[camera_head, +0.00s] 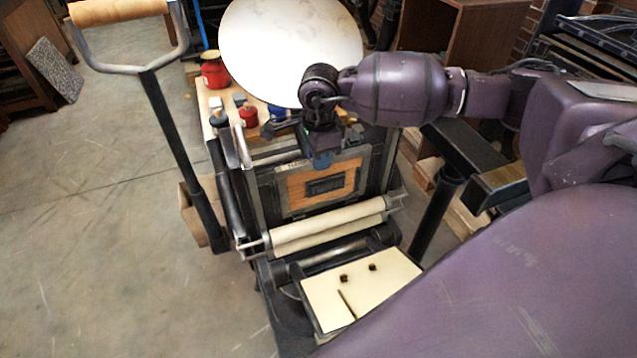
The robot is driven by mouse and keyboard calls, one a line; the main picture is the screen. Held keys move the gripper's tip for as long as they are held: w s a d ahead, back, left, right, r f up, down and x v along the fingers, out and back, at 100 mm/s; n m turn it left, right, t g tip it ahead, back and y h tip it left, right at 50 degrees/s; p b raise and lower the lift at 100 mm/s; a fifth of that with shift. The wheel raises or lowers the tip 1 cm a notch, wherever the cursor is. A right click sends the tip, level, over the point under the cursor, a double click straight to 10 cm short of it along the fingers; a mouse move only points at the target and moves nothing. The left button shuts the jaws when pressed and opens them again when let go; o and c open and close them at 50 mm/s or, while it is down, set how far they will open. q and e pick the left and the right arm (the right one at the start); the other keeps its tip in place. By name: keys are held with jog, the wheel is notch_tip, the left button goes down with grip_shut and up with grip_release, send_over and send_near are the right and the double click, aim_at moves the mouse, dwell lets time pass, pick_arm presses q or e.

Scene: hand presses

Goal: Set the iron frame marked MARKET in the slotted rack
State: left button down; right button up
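A dark iron frame (279,197) stands steeply tilted in the bed of the hand press, around a wooden block with a dark piece at its centre. Small lettering at its upper left edge is too small to read, so I cannot confirm MARKET. My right gripper (322,158) points down at the frame's top edge; its fingers are dark and partly hidden, and I cannot tell whether they touch or grip it. A black rack-like structure with several levels (600,40) is at the upper right; I cannot tell if it is the slotted rack. My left gripper is out of view.
The press has a round white disc (290,45), pale rollers (328,228) and a long lever with a wooden handle (118,11). Red tins (214,74) stand behind.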

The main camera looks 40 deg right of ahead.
grip_shut()
